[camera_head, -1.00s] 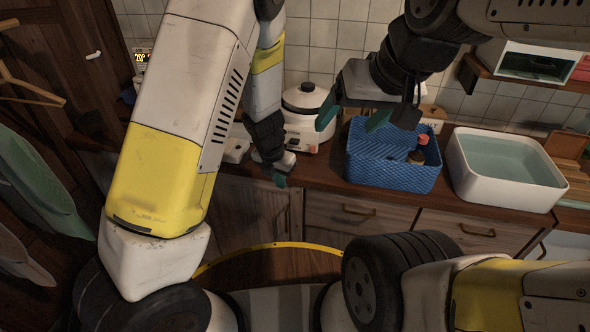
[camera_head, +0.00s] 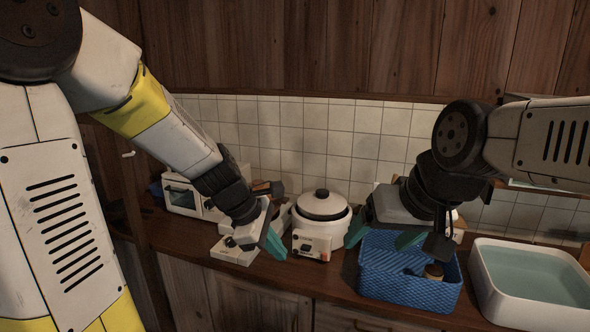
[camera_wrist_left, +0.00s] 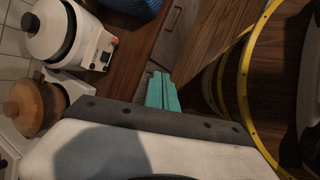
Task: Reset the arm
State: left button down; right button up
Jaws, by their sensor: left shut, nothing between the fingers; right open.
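My left gripper (camera_head: 273,242) is shut and empty, above the counter's front edge to the left of the rice cooker. Its teal fingers (camera_wrist_left: 162,93) also show pressed together in the left wrist view. My right gripper (camera_head: 382,236) is open and empty. Its teal fingers are spread over the left part of the blue basket (camera_head: 412,290), whose back is partly hidden by the gripper.
A white rice cooker (camera_head: 320,222) stands on the wooden counter (camera_head: 318,274) between the grippers. A white basin (camera_head: 532,281) of water is at right. A white toaster oven (camera_head: 185,197) is at left. A tiled wall (camera_head: 330,145) closes the back.

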pick_arm(q)
jog(key=s+a+r+m+t+y, duration=0.2)
jog(key=s+a+r+m, duration=0.8)
jog(key=m, duration=0.6)
jog(key=shift+s+a+r+t+y, duration=0.2)
jog(key=shift+s+r+t+y, duration=0.35)
jog(key=shift+s, duration=0.55)
jog(key=shift+r, duration=0.15)
